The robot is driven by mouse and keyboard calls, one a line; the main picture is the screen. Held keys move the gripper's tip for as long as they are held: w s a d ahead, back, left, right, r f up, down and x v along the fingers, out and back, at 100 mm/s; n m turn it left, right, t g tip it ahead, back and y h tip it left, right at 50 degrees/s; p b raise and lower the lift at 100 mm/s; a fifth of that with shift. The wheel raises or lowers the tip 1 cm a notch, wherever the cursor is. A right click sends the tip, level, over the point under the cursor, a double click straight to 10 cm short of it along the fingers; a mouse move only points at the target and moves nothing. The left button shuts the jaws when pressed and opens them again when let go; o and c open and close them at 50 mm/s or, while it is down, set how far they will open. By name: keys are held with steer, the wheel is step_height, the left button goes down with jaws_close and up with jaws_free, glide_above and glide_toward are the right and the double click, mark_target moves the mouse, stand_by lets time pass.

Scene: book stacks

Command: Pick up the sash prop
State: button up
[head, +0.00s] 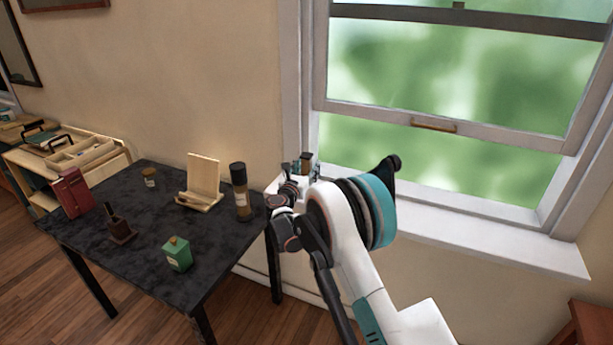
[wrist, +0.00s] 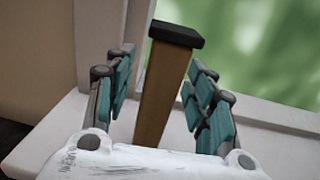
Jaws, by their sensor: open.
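The sash prop looks to be the upright wooden post (wrist: 163,88) with a dark cap, standing at the window sill in the wrist view. Its top also shows in the head view (head: 307,157), partly hidden by my arm. My gripper (wrist: 163,95) is open, with its teal-padded fingers on either side of the post. Gaps show between the pads and the wood in the wrist view. The post's lower end is hidden behind my gripper's body.
The window sill (head: 480,220) runs right below the raised sash (head: 460,75). A dark table (head: 140,255) on the left holds a pepper mill-like cylinder (head: 240,195), a wooden stand (head: 203,180), a green canister (head: 177,254) and red books (head: 72,192). The sill's right part is clear.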

jaws_close()
steer(key=shift+r, duration=0.15)
